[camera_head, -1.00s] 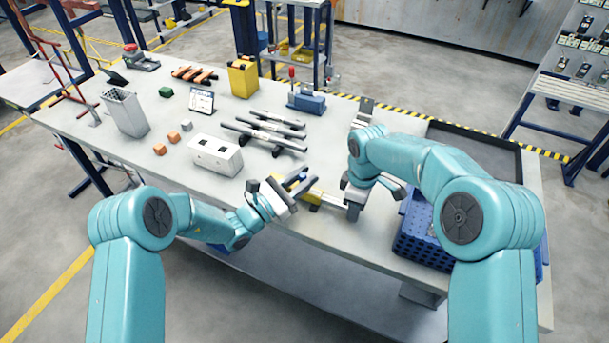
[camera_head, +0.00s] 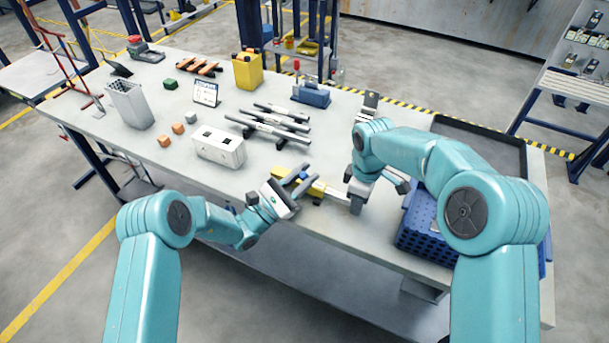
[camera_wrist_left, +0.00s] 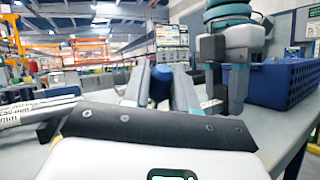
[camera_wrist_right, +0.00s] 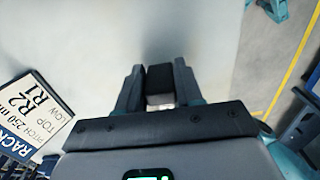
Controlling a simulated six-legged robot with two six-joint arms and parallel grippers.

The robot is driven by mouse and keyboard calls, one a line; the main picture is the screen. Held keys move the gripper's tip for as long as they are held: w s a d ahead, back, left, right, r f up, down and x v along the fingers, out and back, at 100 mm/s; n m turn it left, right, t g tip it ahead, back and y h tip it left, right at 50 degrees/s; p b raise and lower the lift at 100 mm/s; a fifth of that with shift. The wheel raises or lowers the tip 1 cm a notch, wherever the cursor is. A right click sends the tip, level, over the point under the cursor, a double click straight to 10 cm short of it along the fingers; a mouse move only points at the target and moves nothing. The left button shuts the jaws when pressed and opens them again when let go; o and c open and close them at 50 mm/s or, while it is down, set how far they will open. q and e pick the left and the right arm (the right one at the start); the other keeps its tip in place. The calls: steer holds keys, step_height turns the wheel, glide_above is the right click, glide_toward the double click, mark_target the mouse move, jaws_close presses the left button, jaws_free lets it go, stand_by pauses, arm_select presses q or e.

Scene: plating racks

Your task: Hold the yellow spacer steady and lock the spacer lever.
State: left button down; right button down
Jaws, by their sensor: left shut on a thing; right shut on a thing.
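The yellow spacer (camera_head: 314,188) lies near the front edge of the grey table, with a thin metal bar (camera_head: 334,194) running from it toward my right gripper. My left gripper (camera_head: 303,177) is at the spacer's left end. In the left wrist view its fingers (camera_wrist_left: 160,90) are shut on a dark blue part. My right gripper (camera_head: 356,203) points down at the bar's right end. In the right wrist view its fingers (camera_wrist_right: 159,88) are shut on a dark block (camera_wrist_right: 160,79), seemingly the spacer lever. The lever's lock state cannot be made out.
A white box (camera_head: 219,148) and several dark bars (camera_head: 275,130) lie behind my left gripper. A blue crate (camera_head: 425,235) stands right of my right gripper, a black tray (camera_head: 480,145) behind it. A sign (camera_wrist_right: 35,115) shows in the right wrist view.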

arm_select(q)
steer(key=c, duration=1)
jaws_free()
steer(key=shift+r, duration=0.1)
step_height(320, 180, up, 10)
steer(key=shift+f, duration=0.1)
